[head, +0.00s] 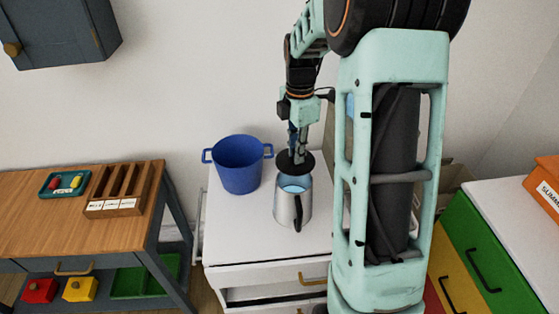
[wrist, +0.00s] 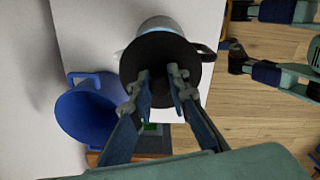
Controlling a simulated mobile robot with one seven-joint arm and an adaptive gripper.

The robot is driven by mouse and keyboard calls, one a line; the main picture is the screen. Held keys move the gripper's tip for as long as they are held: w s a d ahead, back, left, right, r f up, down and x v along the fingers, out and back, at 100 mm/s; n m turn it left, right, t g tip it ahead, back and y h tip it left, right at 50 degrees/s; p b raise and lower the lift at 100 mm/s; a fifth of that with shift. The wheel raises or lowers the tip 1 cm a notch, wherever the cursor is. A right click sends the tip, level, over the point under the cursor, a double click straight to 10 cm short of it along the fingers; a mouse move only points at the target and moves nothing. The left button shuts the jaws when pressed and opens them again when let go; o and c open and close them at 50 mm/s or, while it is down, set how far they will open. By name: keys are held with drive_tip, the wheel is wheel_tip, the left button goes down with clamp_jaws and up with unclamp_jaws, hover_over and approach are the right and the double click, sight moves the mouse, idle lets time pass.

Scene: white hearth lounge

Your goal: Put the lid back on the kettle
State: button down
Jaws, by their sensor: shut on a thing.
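The kettle (head: 288,207) is a silver metal pot with a black handle, upright on the white cabinet top. Its open mouth shows pale blue inside in the head view. The lid (head: 284,163) is a flat black disc held just above the mouth, apart from it and slightly toward the back. In the wrist view the lid (wrist: 160,60) covers most of the kettle (wrist: 160,24), leaving only part of its rim and the handle in sight. My gripper (head: 297,157) is shut on the lid from above; its fingers (wrist: 160,88) meet at the lid's middle, hiding the knob.
A blue two-handled pot (head: 238,172) stands left of the kettle on the white cabinet (head: 245,235). A wooden table (head: 85,225) with a slotted box (head: 122,190) and teal tray (head: 66,184) is farther left. Coloured drawers (head: 487,250) stand at the right.

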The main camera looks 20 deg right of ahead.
drive_tip(key=shift+f+b, duration=1.8)
drive_tip(key=shift+f, duration=0.5)
drive_tip(key=shift+f+b, duration=0.5)
drive_tip(key=shift+f, duration=0.4)
drive_tip(key=shift+f, duration=0.15)
idle(0.3)
drive_tip(key=c, duration=1.8)
unclamp_jaws()
drive_tip(key=shift+o, duration=0.6)
drive_tip(key=o, duration=0.4)
drive_tip(key=shift+p, duration=0.35)
